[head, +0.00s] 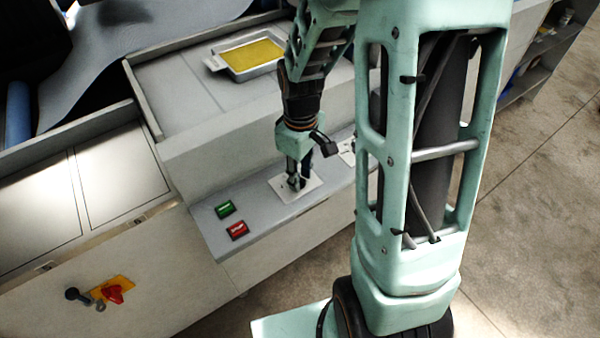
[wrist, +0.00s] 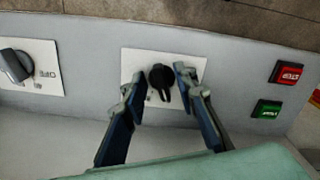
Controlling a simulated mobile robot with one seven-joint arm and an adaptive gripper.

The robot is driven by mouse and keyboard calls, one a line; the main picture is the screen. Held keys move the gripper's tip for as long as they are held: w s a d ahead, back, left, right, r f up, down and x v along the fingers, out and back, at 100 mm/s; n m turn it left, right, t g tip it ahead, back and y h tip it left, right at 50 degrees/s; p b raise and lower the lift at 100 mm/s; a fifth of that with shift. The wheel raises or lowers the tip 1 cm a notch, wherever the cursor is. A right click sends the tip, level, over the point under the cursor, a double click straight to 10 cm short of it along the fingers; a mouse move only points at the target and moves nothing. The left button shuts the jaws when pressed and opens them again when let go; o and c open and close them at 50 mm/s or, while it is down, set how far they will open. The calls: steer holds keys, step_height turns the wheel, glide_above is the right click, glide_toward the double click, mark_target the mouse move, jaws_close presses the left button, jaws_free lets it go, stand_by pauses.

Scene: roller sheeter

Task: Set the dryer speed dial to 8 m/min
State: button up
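A black dial (wrist: 161,80) sits on a white plate (wrist: 196,62) in the middle of the wrist view. The plate's print is too small or covered to read, so its setting cannot be told. My gripper (wrist: 159,84) is open, with one finger on each side of the dial and gaps showing between the fingers and the dial. In the head view my gripper (head: 298,180) points down over the white plate (head: 311,184) on the grey panel, and the dial is largely hidden behind the fingers.
A grey knob (wrist: 15,65) on another white plate is left of the dial. Red (wrist: 289,72) and green (wrist: 267,109) buttons are to its right. In the head view, a tray of yellow material (head: 252,56) stands behind, and a red switch (head: 113,294) is at lower left.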

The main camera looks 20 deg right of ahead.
jaws_close()
steer(key=shift+m, duration=0.4)
steer(key=m+b, duration=0.1)
steer(key=m, duration=0.2)
steer(key=shift+a+m, duration=0.15)
steer(key=shift+m, duration=0.25)
steer(key=shift+s+a+m+b, duration=0.15)
steer(key=shift+m+b, duration=0.15)
steer(key=shift+m, duration=1.8)
jaws_free()
